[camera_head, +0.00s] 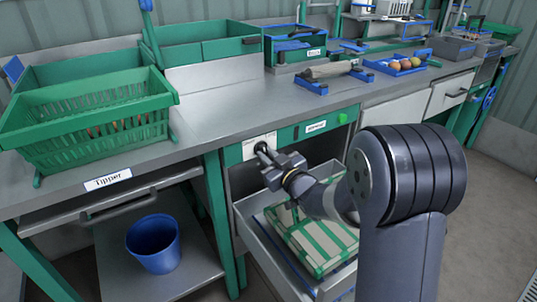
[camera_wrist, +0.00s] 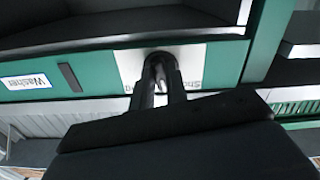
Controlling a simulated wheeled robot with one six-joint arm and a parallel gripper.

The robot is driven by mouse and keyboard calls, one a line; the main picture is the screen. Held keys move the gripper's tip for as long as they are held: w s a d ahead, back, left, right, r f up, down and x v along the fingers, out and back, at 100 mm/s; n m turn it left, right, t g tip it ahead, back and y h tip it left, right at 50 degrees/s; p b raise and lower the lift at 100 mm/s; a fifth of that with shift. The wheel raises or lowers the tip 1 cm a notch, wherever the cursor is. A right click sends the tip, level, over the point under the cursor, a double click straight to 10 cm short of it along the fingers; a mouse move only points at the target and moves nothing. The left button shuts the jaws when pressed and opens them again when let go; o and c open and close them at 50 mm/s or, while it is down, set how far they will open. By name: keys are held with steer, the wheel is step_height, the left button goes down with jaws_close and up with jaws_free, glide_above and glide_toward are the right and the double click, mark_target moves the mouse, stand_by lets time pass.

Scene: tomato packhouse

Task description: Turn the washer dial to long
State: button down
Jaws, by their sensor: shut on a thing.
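The washer dial (camera_wrist: 160,56) is a small dark knob on a white plate (camera_head: 253,144) at the left end of the washer's green front panel (camera_head: 290,137). My gripper (camera_head: 266,151) reaches the panel from the front, and its fingers are shut on the dial. In the wrist view my two dark fingers (camera_wrist: 161,80) close around the knob. I cannot tell which mark the dial points to.
A "Washer" label (camera_head: 317,126) and a green button (camera_head: 342,118) are right of the dial. Below, an open drawer (camera_head: 257,238) holds green-and-white boxes. A green crate (camera_head: 75,160) stands on the counter at left, with a blue bucket (camera_head: 152,246) on the lower shelf.

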steer(key=m+p, duration=0.1)
steer(key=m, duration=0.4)
steer(key=shift+s+r+m+p, duration=0.1)
steer(key=shift+m+p, duration=0.2)
steer(key=m+p, duration=0.1)
steer(key=m, duration=0.3)
steer(key=shift+a+m, duration=0.1)
steer(key=shift+m, duration=0.2)
steer(key=shift+p, duration=0.3)
steer(key=c, duration=1.4)
jaws_free()
steer(key=v, duration=1)
steer(key=shift+s+d+p, duration=0.25)
steer(key=shift+s+p, duration=0.1)
steer(key=shift+p, duration=0.05)
